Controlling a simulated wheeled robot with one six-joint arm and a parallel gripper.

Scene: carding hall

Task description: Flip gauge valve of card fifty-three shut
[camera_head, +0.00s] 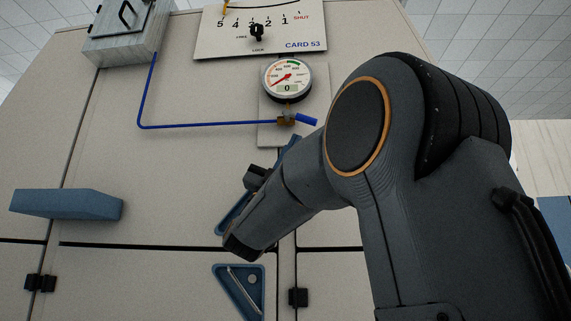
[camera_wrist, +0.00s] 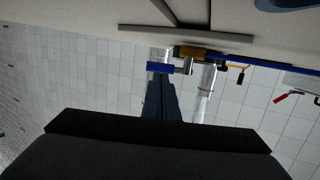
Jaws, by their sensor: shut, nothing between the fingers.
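The gauge valve (camera_head: 286,121) is a small brass body under a round white gauge (camera_head: 287,80) on the card's panel. Its blue lever (camera_head: 306,121) points right, roughly in line with the blue pipe (camera_head: 205,124) from the left. A sign (camera_head: 305,45) above reads CARD 53. In the wrist view the blue lever (camera_wrist: 159,67) and brass valve (camera_wrist: 192,53) show near the top. My gripper (camera_wrist: 158,86) is shut and empty, its dark fingers just below the lever in that picture. I cannot tell whether they touch. In the head view my arm hides the fingers.
A grey box (camera_head: 125,40) is at the upper left and a blue block (camera_head: 66,204) juts out at the left. A blue triangular pocket (camera_head: 240,290) is low on the panel. A red handle (camera_wrist: 284,98) shows at the right of the wrist view. The panel left of my arm is mostly bare.

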